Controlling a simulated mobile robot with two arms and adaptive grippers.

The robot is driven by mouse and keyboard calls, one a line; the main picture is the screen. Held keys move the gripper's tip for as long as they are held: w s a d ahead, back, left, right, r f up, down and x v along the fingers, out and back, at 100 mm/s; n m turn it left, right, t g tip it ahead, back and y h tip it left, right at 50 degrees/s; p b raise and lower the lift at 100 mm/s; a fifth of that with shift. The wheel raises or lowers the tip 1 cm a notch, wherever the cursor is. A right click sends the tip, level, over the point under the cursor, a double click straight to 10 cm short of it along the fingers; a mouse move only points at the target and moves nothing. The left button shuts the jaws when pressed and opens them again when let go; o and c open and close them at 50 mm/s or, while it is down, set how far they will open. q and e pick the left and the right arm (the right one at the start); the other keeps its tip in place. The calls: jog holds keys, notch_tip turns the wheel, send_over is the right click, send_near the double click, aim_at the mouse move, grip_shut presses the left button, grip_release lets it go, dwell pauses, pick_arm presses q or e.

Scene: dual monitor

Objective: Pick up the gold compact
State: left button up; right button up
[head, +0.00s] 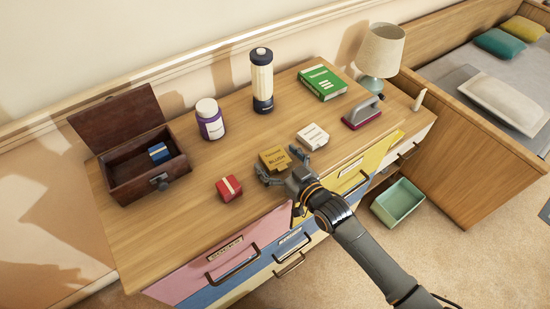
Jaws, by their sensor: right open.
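The gold compact (274,159), a small square box with dark lettering that reads like "BLUSH", sits on the wooden dresser top (240,150) near its front edge. My right gripper (281,170) is open at the compact, with its fingers spread at the compact's near side. One finger shows left of and below the compact, the other to its right. I cannot tell whether the fingers touch it. The compact's lower right part is partly hidden by the gripper. My left gripper is not in view.
A red box (229,188) stands left of the gripper and a white box (313,136) right.

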jog(key=c, duration=1.4)
